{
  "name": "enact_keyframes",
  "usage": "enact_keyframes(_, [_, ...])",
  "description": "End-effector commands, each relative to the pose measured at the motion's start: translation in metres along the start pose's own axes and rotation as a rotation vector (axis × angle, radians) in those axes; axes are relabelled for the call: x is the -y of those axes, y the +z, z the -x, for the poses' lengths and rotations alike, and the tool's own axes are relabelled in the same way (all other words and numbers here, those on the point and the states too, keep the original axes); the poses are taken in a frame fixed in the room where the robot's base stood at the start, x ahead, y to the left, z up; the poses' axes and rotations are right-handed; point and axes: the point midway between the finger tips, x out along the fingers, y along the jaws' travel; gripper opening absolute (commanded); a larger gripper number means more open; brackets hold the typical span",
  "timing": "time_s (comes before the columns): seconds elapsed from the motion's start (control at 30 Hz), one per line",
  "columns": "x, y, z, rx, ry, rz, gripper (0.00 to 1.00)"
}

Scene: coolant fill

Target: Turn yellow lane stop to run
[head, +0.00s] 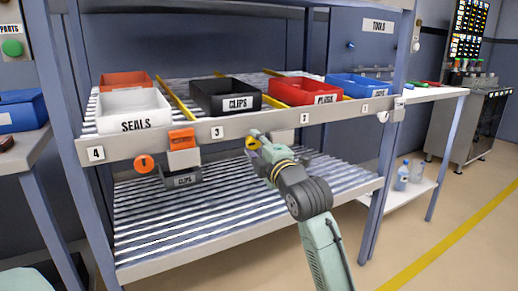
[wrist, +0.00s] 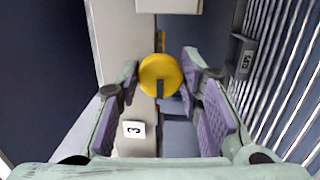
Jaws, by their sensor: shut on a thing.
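The yellow lane stop (wrist: 158,75) is a round disc in the upper middle of the wrist view, with a dark bar at its lower edge. In the head view the yellow lane stop (head: 251,143) shows partly, below the upper shelf's front rail by the label 3; my gripper covers some of it. My gripper (head: 260,141) reaches up to it from the front right. In the wrist view my gripper (wrist: 160,68) has one finger on each side of the disc, shut on it. How the lane stop is turned is hard to read.
An orange lane stop (head: 145,164) and a white block with an orange top (head: 183,152) are left along the rail. Bins for seals (head: 134,109) and clips (head: 225,97), plus red (head: 305,91) and blue (head: 357,86) bins, stand above.

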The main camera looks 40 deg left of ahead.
Motion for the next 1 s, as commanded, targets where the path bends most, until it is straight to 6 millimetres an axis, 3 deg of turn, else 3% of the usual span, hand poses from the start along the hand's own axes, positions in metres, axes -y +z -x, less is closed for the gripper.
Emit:
enact_keyframes(0.4, [0.0018,-0.0013,-0.0005,-0.002,-0.003,0.009,0.00])
enact_keyframes(0.43, [0.0017,-0.0013,-0.0005,-0.002,-0.003,0.009,0.35])
enact_keyframes(0.7, [0.0008,-0.0009,-0.0003,-0.002,-0.001,0.008,0.53])
enact_keyframes(1.0, [0.0001,-0.0005,0.0003,-0.001,0.000,0.007,0.54])
